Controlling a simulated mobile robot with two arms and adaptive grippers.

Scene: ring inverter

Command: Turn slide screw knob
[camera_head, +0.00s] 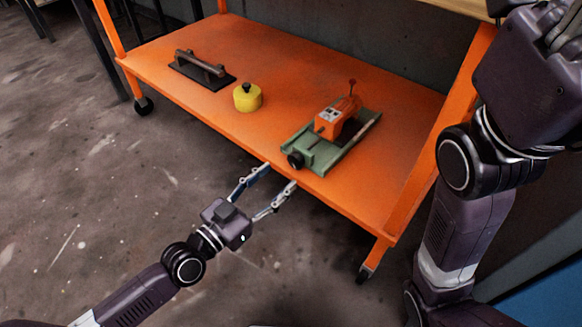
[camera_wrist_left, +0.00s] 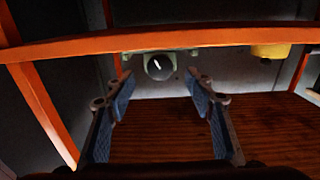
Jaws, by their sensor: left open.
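A black round knob (camera_head: 295,159) sits on the near end of a green slide base (camera_head: 353,149) that carries an orange block (camera_head: 335,119). They rest on the orange shelf near its front edge. My left gripper (camera_head: 280,176) is open and empty, just in front of the shelf edge and close to the knob, not touching it. In the left wrist view, which looks upside down, the knob (camera_wrist_left: 160,66) lies beyond and between the open fingers (camera_wrist_left: 159,86).
A yellow round weight (camera_head: 247,98) and a dark plate with a handle (camera_head: 203,69) stand on the orange shelf (camera_head: 204,113), left of the slide. The shelf's front rim lies close to my left fingers. An orange leg (camera_head: 433,150) rises at the right.

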